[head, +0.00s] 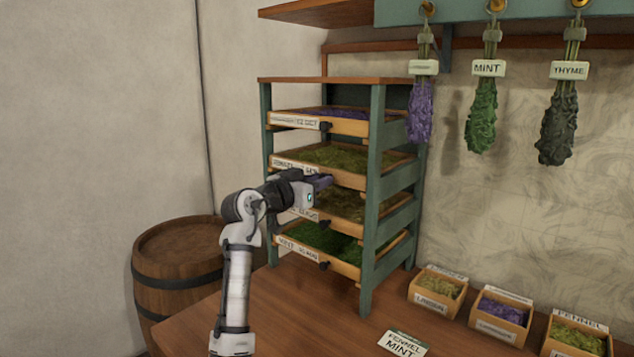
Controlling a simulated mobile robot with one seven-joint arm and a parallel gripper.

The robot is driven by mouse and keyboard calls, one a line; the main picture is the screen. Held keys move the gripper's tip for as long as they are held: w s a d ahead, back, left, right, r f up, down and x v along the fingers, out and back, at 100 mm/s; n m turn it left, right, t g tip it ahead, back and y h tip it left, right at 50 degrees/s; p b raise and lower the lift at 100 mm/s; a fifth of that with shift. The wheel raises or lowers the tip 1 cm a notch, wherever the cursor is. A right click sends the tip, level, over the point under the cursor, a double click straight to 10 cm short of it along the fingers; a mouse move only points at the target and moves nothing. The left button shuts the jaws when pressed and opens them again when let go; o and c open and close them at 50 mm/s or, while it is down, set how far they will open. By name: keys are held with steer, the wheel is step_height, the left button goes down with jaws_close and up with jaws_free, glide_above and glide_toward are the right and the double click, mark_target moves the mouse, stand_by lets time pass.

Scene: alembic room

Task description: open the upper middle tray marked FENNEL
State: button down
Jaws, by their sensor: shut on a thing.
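A green wooden rack (375,200) holds several trays one above another. The upper middle tray (350,178) holds yellowish-green dried herb. Its front label is too small and partly hidden to read surely. Its front looks about in line with the other tray fronts. My gripper (322,182) is at the right part of this tray's front, where its knob would be. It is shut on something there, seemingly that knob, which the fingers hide. My gripper and wrist also cover part of the lower middle tray (350,204).
The top tray (345,131) holds purple herb and the bottom tray (340,265) green herb. A barrel (180,275) stands left of the table (290,325). Small herb boxes (500,318) and a card (403,344) lie at right. Herb bunches (482,115) hang above.

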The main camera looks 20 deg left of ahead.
steer(key=b+v, duration=0.4)
steer(key=v, duration=1.5)
steer(key=shift+s+r, duration=0.1)
steer(key=shift+s, duration=0.05)
steer(key=c, duration=1.2)
jaws_free()
steer(key=shift+c, duration=0.2)
steer(key=b+v, duration=0.3)
steer(key=v, duration=1)
steer(key=shift+s+a, duration=0.15)
steer(key=shift+s, duration=0.2)
